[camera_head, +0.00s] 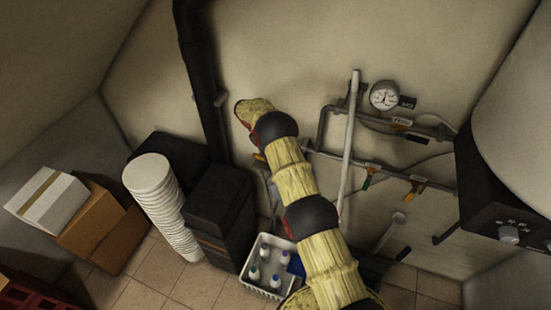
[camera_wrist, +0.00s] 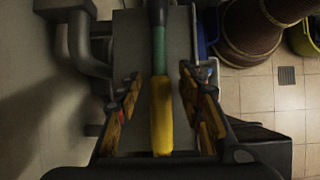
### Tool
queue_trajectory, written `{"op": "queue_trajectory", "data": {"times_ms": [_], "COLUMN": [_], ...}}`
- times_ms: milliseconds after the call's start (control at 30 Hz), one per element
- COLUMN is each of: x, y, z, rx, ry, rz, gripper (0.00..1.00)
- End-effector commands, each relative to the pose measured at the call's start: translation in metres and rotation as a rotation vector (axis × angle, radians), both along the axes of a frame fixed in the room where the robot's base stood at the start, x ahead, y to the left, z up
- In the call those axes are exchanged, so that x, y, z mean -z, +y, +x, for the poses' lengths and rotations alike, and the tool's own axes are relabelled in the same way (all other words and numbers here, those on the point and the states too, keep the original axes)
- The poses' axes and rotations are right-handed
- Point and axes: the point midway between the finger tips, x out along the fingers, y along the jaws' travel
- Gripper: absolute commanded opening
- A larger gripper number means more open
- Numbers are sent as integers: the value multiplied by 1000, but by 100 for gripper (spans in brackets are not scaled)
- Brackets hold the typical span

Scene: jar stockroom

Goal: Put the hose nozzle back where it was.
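A long yellow and green piece with a black upper end, which looks like the hose nozzle (camera_wrist: 161,112), lies between the fingers of my gripper (camera_wrist: 160,78) in the wrist view. My gripper is open, with a visible gap on both sides of the nozzle. A grey flat surface (camera_wrist: 130,40) shows behind it. I cannot tell whether the nozzle hangs from something. In the head view my yellow arm hides most of the gripper and the nozzle. No holder for the nozzle can be clearly made out.
Wall pipes with a gauge (camera_head: 384,96) and tagged valves are right of my arm. A white crate of bottles (camera_head: 262,287), black boxes (camera_head: 218,205), stacked white lids (camera_head: 152,178) and cartons (camera_head: 95,235) stand left. The wrist view shows a brown round container (camera_wrist: 245,45) and a floor drain (camera_wrist: 287,75).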

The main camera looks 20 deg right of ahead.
Motion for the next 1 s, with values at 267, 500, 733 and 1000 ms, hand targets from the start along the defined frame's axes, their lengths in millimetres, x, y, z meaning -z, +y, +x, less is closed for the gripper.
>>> {"op": "queue_trajectory", "data": {"times_ms": [267, 500, 733, 1000], "x": [0, -18, -58, -96], "y": [0, 6, 23, 38], "z": [0, 8, 24, 39], "rx": [0, -1, -1, -1], "ry": [0, -4, -4, -3], "rz": [0, 0, -1, 0], "gripper": [41, 41, 41, 41]}}
